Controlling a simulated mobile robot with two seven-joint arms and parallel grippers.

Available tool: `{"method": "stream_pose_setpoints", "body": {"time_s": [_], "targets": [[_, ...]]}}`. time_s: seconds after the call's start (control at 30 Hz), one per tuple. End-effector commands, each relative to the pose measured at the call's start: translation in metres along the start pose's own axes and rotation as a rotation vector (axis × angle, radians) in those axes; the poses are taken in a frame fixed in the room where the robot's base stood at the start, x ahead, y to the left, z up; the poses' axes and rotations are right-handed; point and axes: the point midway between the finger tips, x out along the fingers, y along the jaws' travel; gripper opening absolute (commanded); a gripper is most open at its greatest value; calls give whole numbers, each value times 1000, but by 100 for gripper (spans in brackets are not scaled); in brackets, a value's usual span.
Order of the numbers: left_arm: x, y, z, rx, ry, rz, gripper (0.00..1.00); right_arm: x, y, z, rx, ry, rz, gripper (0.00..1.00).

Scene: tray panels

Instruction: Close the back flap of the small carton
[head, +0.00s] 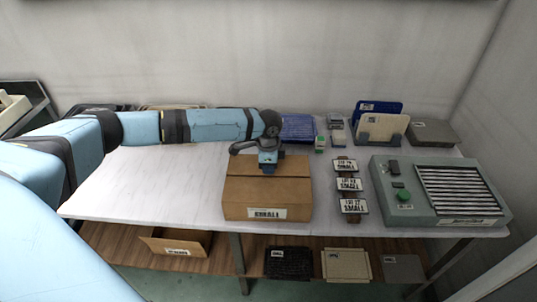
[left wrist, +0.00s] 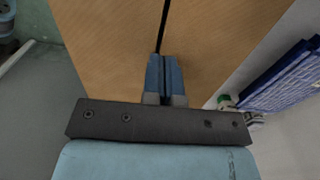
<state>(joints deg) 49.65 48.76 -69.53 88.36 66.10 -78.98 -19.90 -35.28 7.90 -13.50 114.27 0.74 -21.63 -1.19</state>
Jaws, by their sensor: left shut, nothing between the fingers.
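A brown carton (head: 266,197) stands on the white table with a white label on its front; the label is hard to read. Its top looks flat, with the flaps lying down. In the left wrist view, brown panels (left wrist: 110,45) fill the middle, split by a narrow dark gap. My left gripper (head: 268,167) reaches in from the left, over the back part of the carton top, and partly hides it. Its blue fingers (left wrist: 165,75) are shut and empty, at or just above the panels; I cannot tell whether they touch. My right gripper is not in view.
Label plates (head: 348,184) and a grey-green machine (head: 436,190) stand right of the carton. A blue tray (head: 298,128) and an upright file holder (head: 381,128) are behind. An open box (head: 174,245) sits on the lower shelf. The table left of the carton is clear.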

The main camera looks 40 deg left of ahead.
Motion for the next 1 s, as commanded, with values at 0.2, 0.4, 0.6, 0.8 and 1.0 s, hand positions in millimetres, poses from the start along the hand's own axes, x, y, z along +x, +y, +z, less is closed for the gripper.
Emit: {"method": "stream_pose_setpoints", "body": {"time_s": [0.2, 0.4, 0.6, 0.8, 1.0], "targets": [[12, 0, 0, 1, 1, 0, 0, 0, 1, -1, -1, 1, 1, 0], [13, 0, 0, 1, 1, -1, 0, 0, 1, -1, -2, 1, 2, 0], [14, 1, -1, 0, 1, 0, 0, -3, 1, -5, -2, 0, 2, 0], [27, 2, 0, 0, -1, 2, 0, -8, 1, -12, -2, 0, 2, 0], [31, 3, 1, 1, -3, 4, 0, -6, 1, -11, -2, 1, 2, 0]]}}
